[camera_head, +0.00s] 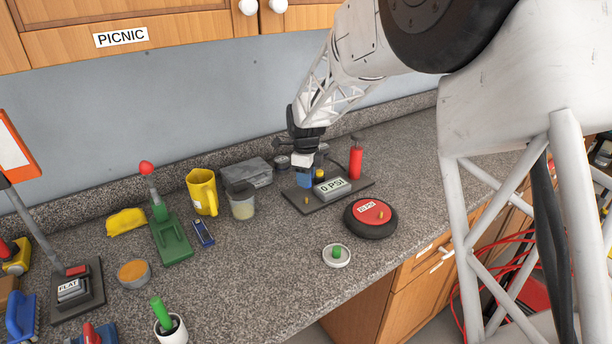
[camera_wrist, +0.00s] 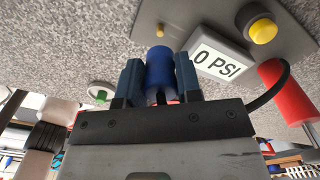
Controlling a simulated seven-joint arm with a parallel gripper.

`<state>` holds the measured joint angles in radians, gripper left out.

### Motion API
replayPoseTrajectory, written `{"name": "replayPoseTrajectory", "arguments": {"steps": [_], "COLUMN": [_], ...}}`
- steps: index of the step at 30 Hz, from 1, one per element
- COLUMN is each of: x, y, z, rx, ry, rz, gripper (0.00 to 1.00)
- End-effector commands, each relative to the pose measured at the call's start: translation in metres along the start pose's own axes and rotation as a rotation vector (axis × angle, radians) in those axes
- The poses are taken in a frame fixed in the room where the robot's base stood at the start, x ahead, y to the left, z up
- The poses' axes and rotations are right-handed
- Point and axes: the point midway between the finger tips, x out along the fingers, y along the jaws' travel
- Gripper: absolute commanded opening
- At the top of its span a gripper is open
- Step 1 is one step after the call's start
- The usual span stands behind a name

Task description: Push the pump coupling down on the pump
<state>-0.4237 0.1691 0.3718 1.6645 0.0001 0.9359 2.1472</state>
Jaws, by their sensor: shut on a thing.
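The pump is a dark base plate (camera_head: 353,194) with a gauge box reading "0 PSI" (camera_head: 330,187), a yellow button (camera_head: 319,174) and an upright red cylinder (camera_head: 355,162). The gauge (camera_wrist: 215,60) and red cylinder (camera_wrist: 287,92) also show in the wrist view. My gripper (camera_head: 306,180) is over the plate's left part. In the wrist view its fingers are shut on a blue cylinder (camera_wrist: 158,68), apparently the coupling. A small brass peg (camera_wrist: 160,29) stands on the plate beyond it. The coupling's lower end and any contact with the plate are hidden.
A black wheel with a red face (camera_head: 371,215) lies right in front of the pump. A white dish with a green knob (camera_head: 337,255) is nearer. A cup (camera_head: 241,203), yellow mug (camera_head: 203,191) and grey box (camera_head: 247,173) stand left. A black hose (camera_wrist: 272,92) runs from the red cylinder.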

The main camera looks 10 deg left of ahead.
Motion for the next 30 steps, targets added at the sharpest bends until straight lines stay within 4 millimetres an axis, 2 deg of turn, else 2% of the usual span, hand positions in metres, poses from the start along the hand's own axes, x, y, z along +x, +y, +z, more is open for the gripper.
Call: {"name": "replayPoseTrajectory", "arguments": {"steps": [13,30], "x": [0.027,0.027], "y": [0.0,-0.002], "z": [0.0,-0.003], "rx": [0.0,-0.015], "ry": [0.0,0.0], "rz": [0.0,0.0], "gripper": [0.04,0.04]}}
